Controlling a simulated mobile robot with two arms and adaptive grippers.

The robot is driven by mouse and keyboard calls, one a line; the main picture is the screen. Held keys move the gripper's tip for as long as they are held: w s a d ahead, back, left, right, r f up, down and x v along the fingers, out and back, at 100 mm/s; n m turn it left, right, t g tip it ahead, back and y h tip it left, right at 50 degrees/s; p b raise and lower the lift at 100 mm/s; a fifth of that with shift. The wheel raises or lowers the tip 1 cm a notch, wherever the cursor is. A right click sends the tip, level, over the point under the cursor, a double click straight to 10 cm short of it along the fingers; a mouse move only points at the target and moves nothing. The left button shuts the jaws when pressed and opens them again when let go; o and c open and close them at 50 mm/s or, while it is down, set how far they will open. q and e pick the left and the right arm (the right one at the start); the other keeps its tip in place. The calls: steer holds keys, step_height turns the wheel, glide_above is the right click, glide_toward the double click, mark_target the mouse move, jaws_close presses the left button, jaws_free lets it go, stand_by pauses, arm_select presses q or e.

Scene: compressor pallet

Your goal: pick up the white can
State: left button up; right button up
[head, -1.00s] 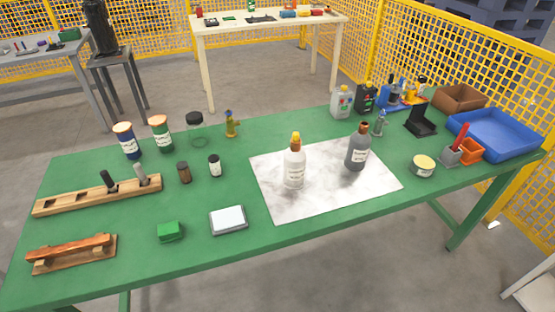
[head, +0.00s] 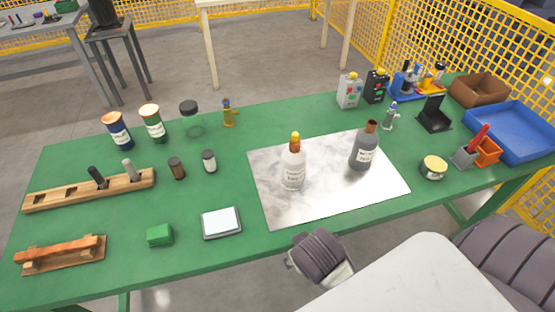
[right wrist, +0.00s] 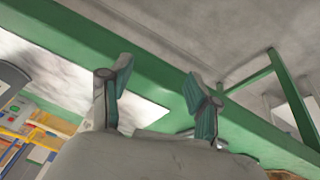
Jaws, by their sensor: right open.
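The white can (head: 349,91) looks like a small pale canister with coloured marks on its front. It stands upright at the back of the green table (head: 225,187), beside a black canister (head: 376,86). My right gripper (right wrist: 158,70) shows in the right wrist view with its two fingers spread apart and nothing between them. It is near the green table edge, well away from the can. In the head view only parts of my right arm show at the lower right. My left gripper is in neither view.
A pale mat (head: 330,208) holds a white bottle (head: 293,168) and a grey bottle (head: 363,147), both in front of the can. A small silver bottle (head: 390,118), a black stand (head: 434,115) and a round tin (head: 433,168) stand to the right. A blue tray (head: 515,135) lies further right.

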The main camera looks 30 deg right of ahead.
steer(key=w+r+m+t+h, duration=0.2)
steer(key=w+r+m+h, duration=0.25)
steer(key=w+r, duration=0.4)
steer(key=m+t+h, duration=0.2)
steer(key=m+h, duration=0.3)
steer(key=m, duration=0.1)
glide_toward(294, 143)
steer(key=x, duration=0.2)
steer(key=p+x, duration=0.1)
steer(key=x, duration=0.2)
steer(key=shift+s+d+f+p, duration=0.15)
steer(key=shift+d+f+p, duration=0.15)
steer(key=shift+d, duration=0.05)
steer(key=x, duration=0.1)
steer(key=p+x, duration=0.1)
steer(key=x, duration=0.1)
steer(key=p+x, duration=0.1)
steer(key=shift+w+d+r, duration=0.2)
steer(key=shift+w, duration=0.3)
steer(key=shift+w+d+f+g+y, duration=0.2)
steer(key=shift+d+f+g+y, duration=0.05)
steer(key=shift+g, duration=0.05)
jaws_close()
